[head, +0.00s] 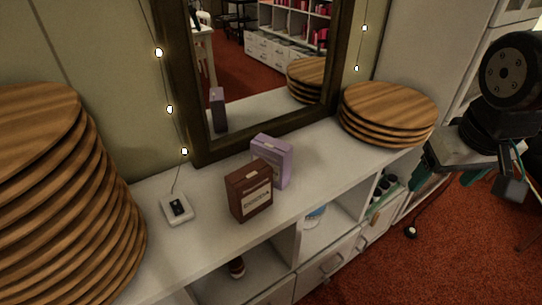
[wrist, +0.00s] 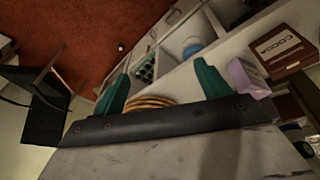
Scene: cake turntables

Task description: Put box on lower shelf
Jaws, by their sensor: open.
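A brown box labelled like cocoa (head: 250,190) stands upright on the white cabinet top (head: 205,243). A lilac box (head: 273,160) stands right behind it, partly covered by it. Both show at the right of the wrist view, the brown box (wrist: 284,52) and the lilac box (wrist: 247,78). The lower shelf is the row of open compartments (head: 330,232) under the cabinet top. My gripper (head: 443,180) is at the right, above the red floor and well away from the boxes. Its teal fingers are apart and empty in the wrist view (wrist: 160,85).
A tall stack of wooden turntables (head: 60,200) fills the left; a shorter stack (head: 388,112) stands at the right. A framed mirror (head: 262,70) is behind the boxes. A small white switch device (head: 177,208) lies left of them.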

